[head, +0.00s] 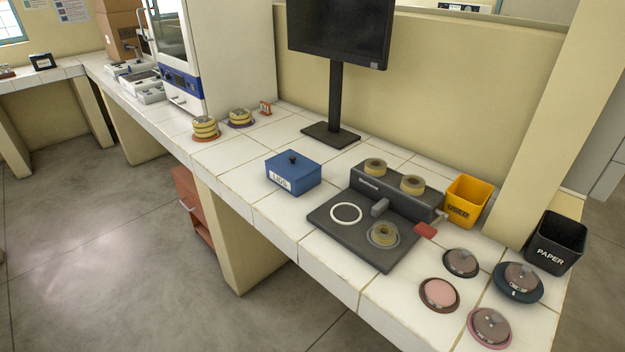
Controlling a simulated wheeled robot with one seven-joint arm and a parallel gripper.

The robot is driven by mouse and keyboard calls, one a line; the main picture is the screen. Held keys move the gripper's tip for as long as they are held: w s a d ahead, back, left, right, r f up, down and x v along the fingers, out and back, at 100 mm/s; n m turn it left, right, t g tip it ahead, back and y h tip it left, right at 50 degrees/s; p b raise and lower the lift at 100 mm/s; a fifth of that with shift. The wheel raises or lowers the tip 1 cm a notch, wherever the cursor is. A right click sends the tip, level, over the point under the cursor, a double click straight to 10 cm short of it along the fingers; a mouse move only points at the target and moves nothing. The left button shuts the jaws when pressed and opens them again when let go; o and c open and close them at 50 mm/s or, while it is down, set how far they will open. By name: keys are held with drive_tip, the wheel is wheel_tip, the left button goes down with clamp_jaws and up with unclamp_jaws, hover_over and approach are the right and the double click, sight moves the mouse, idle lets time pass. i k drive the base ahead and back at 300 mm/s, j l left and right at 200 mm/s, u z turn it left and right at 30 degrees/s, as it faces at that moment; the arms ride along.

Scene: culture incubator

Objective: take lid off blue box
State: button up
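The blue box (293,177) stands on the white tiled bench, left of the dark grey device. A white label on its front appears to read "LIDS". Its blue lid (293,160) is on top and looks closed, with a small black knob (292,156) in the middle. What is inside the box is hidden. My gripper and arm are not in view.
Right of the box is the dark device (330,223) with rolls. A monitor (337,75) stands behind. Yellow bin (466,201), black bin (554,243) and several round dishes lie right. Stacked dishes (205,128) stand left. Bench tiles before the box are clear.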

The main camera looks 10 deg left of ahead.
sight(294, 165)
drive_tip(key=i+j+u, duration=0.15)
drive_tip(key=i+j, duration=0.25)
drive_tip(key=i+j+u, duration=0.2)
drive_tip(key=i+j, duration=0.25)
drive_tip(key=i+j+u, duration=0.15)
drive_tip(key=i+j, duration=0.15)
drive_tip(key=i, duration=0.2)
drive_tip(key=i+j+u, duration=0.2)
drive_tip(key=i, duration=0.25)
drive_tip(key=j, duration=0.1)
